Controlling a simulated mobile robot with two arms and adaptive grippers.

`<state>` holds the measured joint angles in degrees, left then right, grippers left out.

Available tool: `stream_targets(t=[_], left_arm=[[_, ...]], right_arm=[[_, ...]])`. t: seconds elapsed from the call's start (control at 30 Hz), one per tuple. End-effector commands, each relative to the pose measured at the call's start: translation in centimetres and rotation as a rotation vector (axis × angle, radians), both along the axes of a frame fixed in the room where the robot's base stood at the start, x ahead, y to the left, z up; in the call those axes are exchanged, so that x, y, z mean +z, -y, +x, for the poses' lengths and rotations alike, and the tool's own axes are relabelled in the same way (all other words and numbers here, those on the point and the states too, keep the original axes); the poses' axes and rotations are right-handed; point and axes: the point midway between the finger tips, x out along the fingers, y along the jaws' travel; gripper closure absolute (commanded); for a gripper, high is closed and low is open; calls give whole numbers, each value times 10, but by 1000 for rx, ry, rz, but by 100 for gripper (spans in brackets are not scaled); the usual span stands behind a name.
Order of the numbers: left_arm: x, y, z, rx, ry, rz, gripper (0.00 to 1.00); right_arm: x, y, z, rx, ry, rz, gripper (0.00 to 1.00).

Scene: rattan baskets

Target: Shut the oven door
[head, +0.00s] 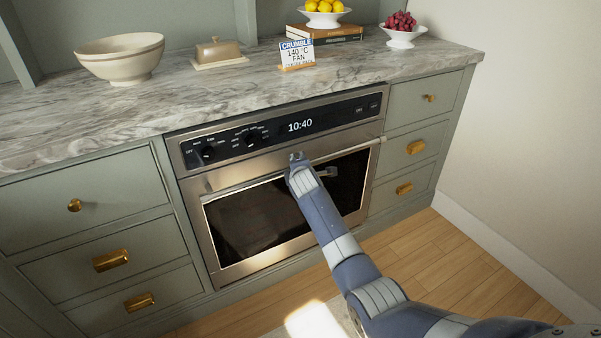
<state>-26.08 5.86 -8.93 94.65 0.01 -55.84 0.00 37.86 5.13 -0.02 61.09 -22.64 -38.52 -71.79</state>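The oven (190,180) is built into the cabinet run below the counter. Its steel-framed door (207,240) with a dark glass pane stands upright, in line with the oven front or very close to it. I cannot tell whether a small gap remains at its top. A bar handle (365,147) runs across the door's upper part. My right arm reaches in from the lower right, and its gripper end (298,162) is at the middle of the handle, in front of the door's upper edge. My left gripper is not in view.
The control panel (300,126) reads 10:40. Drawers with brass pulls flank the oven. The marble counter (230,90) holds a cream bowl (120,58), a butter dish (218,54), a sign (297,54), books and fruit bowls. The wooden floor (450,270) at right is clear.

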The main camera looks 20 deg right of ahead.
Motion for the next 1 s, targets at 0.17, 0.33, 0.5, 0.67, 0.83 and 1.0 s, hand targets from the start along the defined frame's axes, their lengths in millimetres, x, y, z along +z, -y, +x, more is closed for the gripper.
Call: stream_targets(t=[0.17, 0.33, 0.5, 0.67, 0.83, 1.0], left_arm=[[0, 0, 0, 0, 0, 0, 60], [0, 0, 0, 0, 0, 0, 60], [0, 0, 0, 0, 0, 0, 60], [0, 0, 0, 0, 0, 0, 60], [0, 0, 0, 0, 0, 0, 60], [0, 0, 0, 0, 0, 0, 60]], right_arm=[[8, -7, -17, 3, 1, -3, 60], [17, -14, -34, 3, 1, 0, 60], [27, -22, -52, 4, 3, -1, 60], [35, -28, -67, 5, 2, 0, 60], [40, -32, -77, 5, 2, 0, 60], [41, -33, -80, 5, 1, 1, 60]])
